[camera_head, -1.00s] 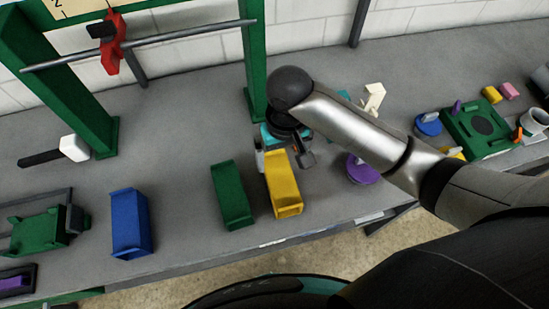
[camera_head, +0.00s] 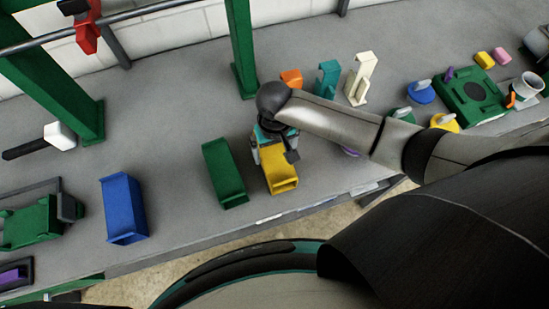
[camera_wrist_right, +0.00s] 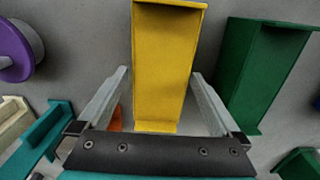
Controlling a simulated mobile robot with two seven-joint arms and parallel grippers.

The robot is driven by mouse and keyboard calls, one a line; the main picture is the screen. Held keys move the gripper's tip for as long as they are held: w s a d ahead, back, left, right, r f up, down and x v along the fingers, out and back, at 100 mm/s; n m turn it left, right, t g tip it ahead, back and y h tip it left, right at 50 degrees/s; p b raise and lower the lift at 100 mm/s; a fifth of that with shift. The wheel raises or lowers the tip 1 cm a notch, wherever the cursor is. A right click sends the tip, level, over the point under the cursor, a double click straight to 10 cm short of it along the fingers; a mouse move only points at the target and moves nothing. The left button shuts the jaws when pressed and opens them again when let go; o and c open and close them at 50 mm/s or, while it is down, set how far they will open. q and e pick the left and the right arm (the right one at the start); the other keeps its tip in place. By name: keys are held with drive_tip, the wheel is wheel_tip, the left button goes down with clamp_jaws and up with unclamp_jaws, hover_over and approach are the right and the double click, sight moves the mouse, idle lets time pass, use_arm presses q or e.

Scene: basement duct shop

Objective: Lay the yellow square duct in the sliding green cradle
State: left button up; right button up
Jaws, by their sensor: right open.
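The yellow square duct (camera_head: 281,178) lies on the grey bench, just right of a green duct piece (camera_head: 225,172). My right gripper (camera_head: 271,155) is over its far part, with the arm coming in from the right. In the right wrist view the open fingers (camera_wrist_right: 160,76) stand one on each side of the yellow duct (camera_wrist_right: 163,62), with gaps showing. A green cradle-like piece (camera_head: 32,222) sits by a dark frame at the far left, apart from the duct; it is empty. My left gripper is not in view.
A blue duct (camera_head: 124,207) stands between the green piece and the cradle. A white-headed mallet (camera_head: 60,136) lies farther back. Green posts (camera_head: 241,50) rise behind. Teal (camera_head: 327,78) and cream (camera_head: 360,78) pieces stand behind my right arm. Bench between blue and green pieces is clear.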

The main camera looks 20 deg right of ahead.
sight(275, 155)
drive_tip(key=shift+s+f, duration=0.15)
drive_tip(key=shift+f, duration=1.65)
drive_tip(key=c, duration=1.5)
drive_tip(key=shift+r, duration=0.1)
drive_tip(key=shift+r, duration=0.1)
